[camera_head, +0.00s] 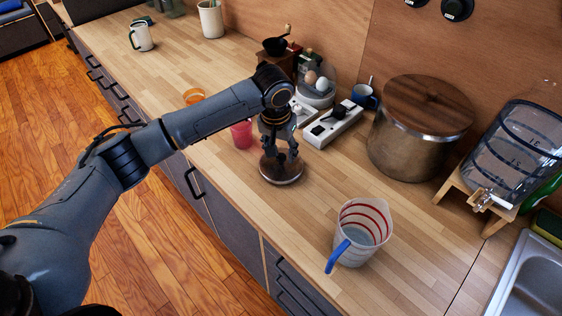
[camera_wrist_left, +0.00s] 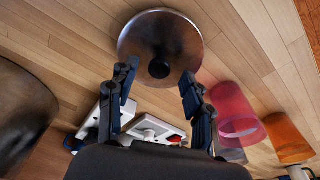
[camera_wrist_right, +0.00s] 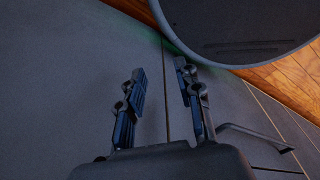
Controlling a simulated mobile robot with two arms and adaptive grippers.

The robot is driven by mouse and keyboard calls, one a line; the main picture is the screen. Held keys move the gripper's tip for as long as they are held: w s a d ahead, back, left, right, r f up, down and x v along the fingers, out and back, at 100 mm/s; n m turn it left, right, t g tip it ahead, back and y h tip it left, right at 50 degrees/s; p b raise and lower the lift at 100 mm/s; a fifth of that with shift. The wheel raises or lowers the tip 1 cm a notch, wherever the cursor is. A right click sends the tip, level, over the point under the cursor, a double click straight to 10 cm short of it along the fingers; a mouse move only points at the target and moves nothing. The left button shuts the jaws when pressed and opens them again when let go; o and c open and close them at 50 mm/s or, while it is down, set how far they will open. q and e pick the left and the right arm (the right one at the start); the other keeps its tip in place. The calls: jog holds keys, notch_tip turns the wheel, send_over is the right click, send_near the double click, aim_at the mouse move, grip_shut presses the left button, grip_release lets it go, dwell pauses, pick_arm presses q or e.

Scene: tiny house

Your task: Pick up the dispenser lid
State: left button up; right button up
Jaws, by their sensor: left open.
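The dispenser lid (camera_head: 283,175) is a round, dark metallic disc with a black knob, lying flat on the wooden counter. In the left wrist view the lid (camera_wrist_left: 160,30) is at the top centre, with its knob just beyond the fingertips. My left gripper (camera_head: 279,153) points down over the lid. Its fingers (camera_wrist_left: 158,72) are apart and nothing is between them; whether they touch the lid is unclear. My right gripper (camera_wrist_right: 160,68) shows only in its wrist view, fingers apart and empty, by dark cabinet fronts.
A pink cup (camera_head: 241,134) stands close left of the lid, with an orange cup (camera_head: 194,96) beyond. A power strip (camera_head: 332,126) lies behind. A measuring jug (camera_head: 362,233), a lidded pot (camera_head: 415,130) and a glass dispenser (camera_head: 515,150) are to the right.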

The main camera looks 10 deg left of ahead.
pick_arm(q)
jog(key=shift+w+f, duration=0.25)
jog(key=shift+f, duration=0.55)
jog(key=shift+s+r, duration=0.1)
jog(key=c, duration=0.9)
grip_shut()
pick_arm(e)
jog(key=shift+s+d, duration=0.2)
jog(key=shift+s, duration=0.65)
pick_arm(q)
jog(key=shift+r, duration=0.1)
